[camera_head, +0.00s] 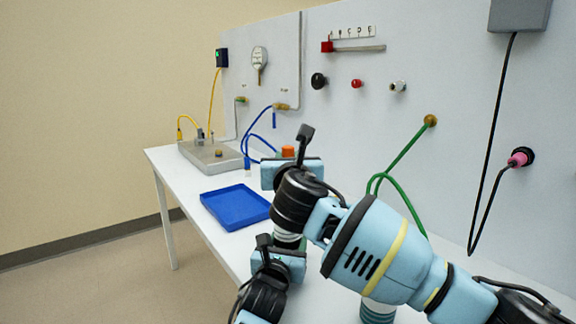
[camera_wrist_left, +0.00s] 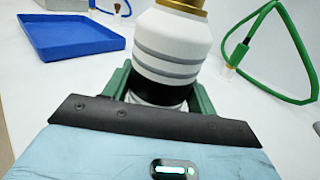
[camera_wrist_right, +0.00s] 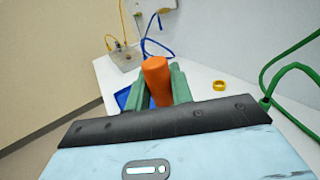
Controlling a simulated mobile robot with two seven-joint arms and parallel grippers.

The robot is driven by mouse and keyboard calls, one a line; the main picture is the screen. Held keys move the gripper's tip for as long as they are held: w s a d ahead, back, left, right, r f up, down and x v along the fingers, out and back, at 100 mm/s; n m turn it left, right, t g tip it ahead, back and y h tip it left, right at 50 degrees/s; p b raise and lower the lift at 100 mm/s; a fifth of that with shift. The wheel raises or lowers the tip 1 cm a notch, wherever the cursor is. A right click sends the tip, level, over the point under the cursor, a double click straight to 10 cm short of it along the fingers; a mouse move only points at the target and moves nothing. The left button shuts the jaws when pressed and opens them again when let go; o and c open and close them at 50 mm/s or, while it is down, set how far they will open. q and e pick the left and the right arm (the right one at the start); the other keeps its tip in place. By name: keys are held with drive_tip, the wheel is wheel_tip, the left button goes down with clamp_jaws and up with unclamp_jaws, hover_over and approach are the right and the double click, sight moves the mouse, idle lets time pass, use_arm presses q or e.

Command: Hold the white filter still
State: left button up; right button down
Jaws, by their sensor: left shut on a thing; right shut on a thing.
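The white filter (camera_wrist_left: 172,45) has grey bands, a black band low down and a gold top that the left wrist view cuts off. The green fingers of my left gripper (camera_wrist_left: 160,92) are shut on its lower part from both sides. In the head view my left gripper (camera_head: 288,240) is low in the middle, and my right arm hides much of the filter. My right gripper (camera_wrist_right: 160,88) is shut on an orange cylinder (camera_wrist_right: 156,75). In the head view the orange cylinder (camera_head: 288,151) shows just above my right gripper, beyond the left one.
A blue tray (camera_head: 236,207) lies on the white table, with a grey box (camera_head: 210,156) behind it. A yellow ring (camera_wrist_right: 219,85) lies on the table. A green hose (camera_head: 401,157) hangs from the wall panel on the right; blue cables (camera_head: 258,135) hang further back.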

drive_tip(key=shift+r, duration=0.4)
drive_tip(key=shift+r, duration=3.5)
use_arm(q)
drive_tip(key=o, duration=1.2)
drive_tip(key=shift+s, duration=0.1)
drive_tip(key=shift+v, duration=5.95)
drive_tip(key=shift+s+a, duration=0.1)
use_arm(e)
drive_tip(key=shift+s+f, duration=0.1)
